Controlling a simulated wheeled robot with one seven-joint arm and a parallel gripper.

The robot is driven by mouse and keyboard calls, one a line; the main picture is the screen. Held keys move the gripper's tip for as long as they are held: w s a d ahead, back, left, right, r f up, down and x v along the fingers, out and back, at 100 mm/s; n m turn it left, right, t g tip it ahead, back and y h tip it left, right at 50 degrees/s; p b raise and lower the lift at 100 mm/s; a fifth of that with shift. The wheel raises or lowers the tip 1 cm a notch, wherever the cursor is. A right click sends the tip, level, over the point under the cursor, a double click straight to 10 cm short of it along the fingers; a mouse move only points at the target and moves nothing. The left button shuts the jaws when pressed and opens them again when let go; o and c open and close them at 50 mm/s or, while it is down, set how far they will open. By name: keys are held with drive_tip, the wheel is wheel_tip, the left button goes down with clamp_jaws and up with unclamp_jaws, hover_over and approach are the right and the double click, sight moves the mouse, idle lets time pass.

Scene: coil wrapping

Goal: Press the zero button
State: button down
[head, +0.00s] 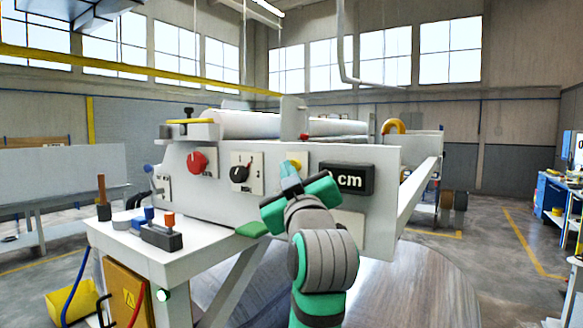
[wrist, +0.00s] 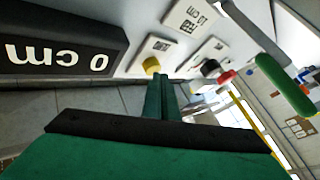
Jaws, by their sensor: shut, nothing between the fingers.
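The zero button is a small yellow knob on a white plate. It shows in the wrist view (wrist: 152,65) just beyond my fingertips, and in the head view (head: 294,163) just above my gripper (head: 290,175). My gripper also shows in the wrist view (wrist: 160,78), its fingers shut and empty, pointing at the panel. The tips are very close to the button; I cannot tell whether they touch it. The black display (wrist: 60,45) reads "0 cm", upside down in the wrist view.
A red knob (head: 197,162) and a black rotary knob (head: 240,174) sit left of the button on the machine's panel. A green handle (head: 253,229) juts out below. A white side table (head: 125,250) with tools stands at the left.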

drive_tip(key=shift+s+a, duration=0.4)
drive_tip(key=shift+s, duration=0.15)
drive_tip(key=shift+s+a, duration=0.75)
drive_tip(key=shift+s, duration=0.3)
drive_tip(key=shift+s+a, duration=0.75)
drive_tip(key=shift+s, duration=0.25)
